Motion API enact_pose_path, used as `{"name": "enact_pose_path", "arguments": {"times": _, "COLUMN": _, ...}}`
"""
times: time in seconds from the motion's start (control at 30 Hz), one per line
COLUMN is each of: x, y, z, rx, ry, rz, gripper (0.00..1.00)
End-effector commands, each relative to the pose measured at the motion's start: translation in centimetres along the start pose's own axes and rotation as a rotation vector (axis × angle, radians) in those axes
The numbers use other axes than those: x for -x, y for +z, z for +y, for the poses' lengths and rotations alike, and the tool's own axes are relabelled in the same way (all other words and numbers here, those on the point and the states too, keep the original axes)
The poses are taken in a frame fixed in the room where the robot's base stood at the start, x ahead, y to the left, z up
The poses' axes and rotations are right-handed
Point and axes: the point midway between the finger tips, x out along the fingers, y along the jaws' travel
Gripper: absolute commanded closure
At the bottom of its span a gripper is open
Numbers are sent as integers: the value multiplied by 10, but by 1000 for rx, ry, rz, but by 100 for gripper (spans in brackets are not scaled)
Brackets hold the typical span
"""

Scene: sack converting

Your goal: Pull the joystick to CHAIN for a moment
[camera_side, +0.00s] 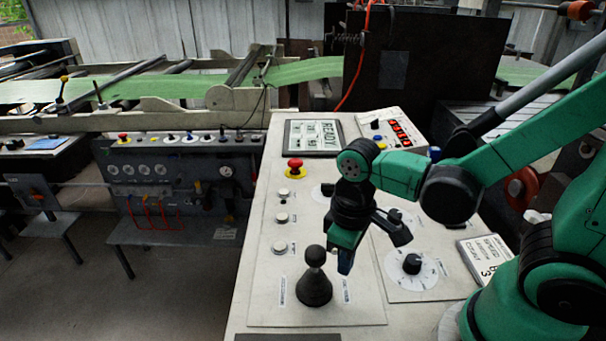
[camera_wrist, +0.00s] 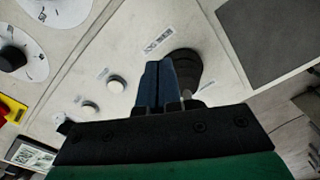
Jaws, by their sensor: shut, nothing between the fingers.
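The joystick (camera_side: 314,275) is a black knob on a flared black boot, standing about upright at the front of the pale control panel. A label strip lies on each side of it, too small to read. My gripper (camera_side: 345,262) is just to the right of the joystick knob and a little above the panel, pointing down. In the wrist view, the blue fingers of my gripper (camera_wrist: 162,82) are together with nothing between them. The joystick's dark boot (camera_wrist: 187,66) shows behind them there, partly hidden. I cannot tell whether a finger touches the knob.
White push buttons (camera_side: 282,218) and a red emergency button (camera_side: 295,165) line the panel's left side. A dial with a black knob (camera_side: 412,264) is to the right. A display (camera_side: 313,137) reading READY lies at the back. A sign (camera_side: 487,260) lies near my base.

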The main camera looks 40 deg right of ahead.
Motion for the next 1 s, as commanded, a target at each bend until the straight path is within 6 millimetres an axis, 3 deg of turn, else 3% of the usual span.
{"name": "enact_pose_path", "arguments": {"times": 1.0, "x": 0, "y": -26, "z": -15, "rx": 1, "ry": 0, "rz": 0, "gripper": 100}}
